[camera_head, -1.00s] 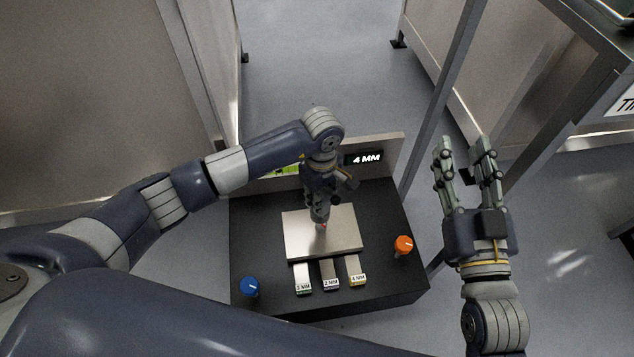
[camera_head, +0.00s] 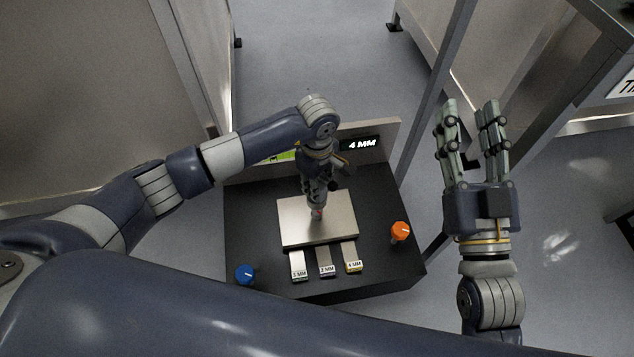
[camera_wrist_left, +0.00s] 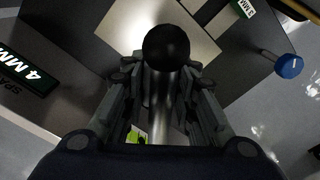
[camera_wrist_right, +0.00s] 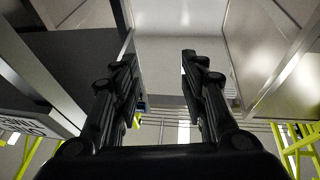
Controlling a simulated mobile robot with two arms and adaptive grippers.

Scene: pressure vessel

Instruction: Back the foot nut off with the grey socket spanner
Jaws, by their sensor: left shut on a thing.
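My left gripper (camera_head: 316,203) points down over the silver plate (camera_head: 335,234) on top of a black box. In the left wrist view, its fingers are closed around a grey metal rod with a round black end (camera_wrist_left: 166,47). I cannot tell whether this is the grey socket spanner. A small reddish spot shows beneath the fingertips in the head view. I cannot make out a foot nut; the gripper hides what lies under it. My right gripper (camera_head: 470,110) is open and empty, to the right of the box, fingers pointing away.
The black box (camera_head: 260,212) has a "4 MM" display (camera_head: 361,144) at its back, a blue knob (camera_head: 244,274), an orange knob (camera_head: 400,231), and tags marked 3 MM (camera_head: 298,268), 2 MM (camera_head: 325,262) and 4 MM (camera_head: 351,258). Metal posts and a bench stand at the right.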

